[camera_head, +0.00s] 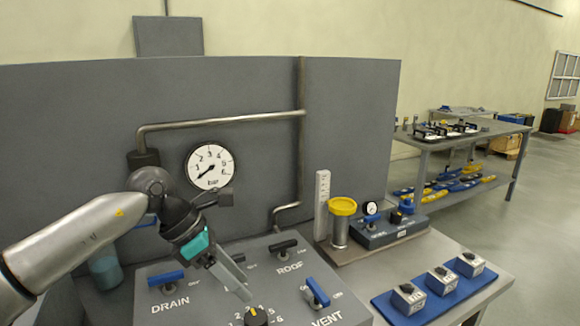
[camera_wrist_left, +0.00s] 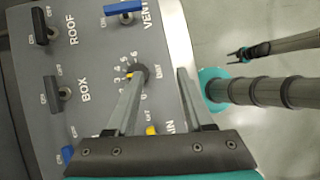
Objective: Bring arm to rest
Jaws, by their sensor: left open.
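My left gripper (camera_head: 245,295) hangs over the grey turret plate (camera_head: 195,310), its fingers pointing down toward the dial knob (camera_head: 256,316). In the left wrist view its two fingers (camera_wrist_left: 160,73) stand apart with nothing held between them. The knob (camera_wrist_left: 138,72) shows at the tip of one finger; I cannot tell if they touch. The plate carries blue DRAIN (camera_head: 166,277) and VENT (camera_head: 318,291) handles, and a black ROOF handle (camera_head: 283,246). A black BOX handle (camera_wrist_left: 57,95) shows in the wrist view. A dark forked end (camera_wrist_left: 240,56), perhaps my right gripper, is small there.
A grey panel with a pressure gauge (camera_head: 210,167) and pipe (camera_head: 220,119) rises behind. A yellow-topped cylinder (camera_head: 341,207) and small gauge box stand right of the plate. A blue mat (camera_head: 432,307) holds 3 grey blocks. Open floor (camera_head: 550,190) lies to the right.

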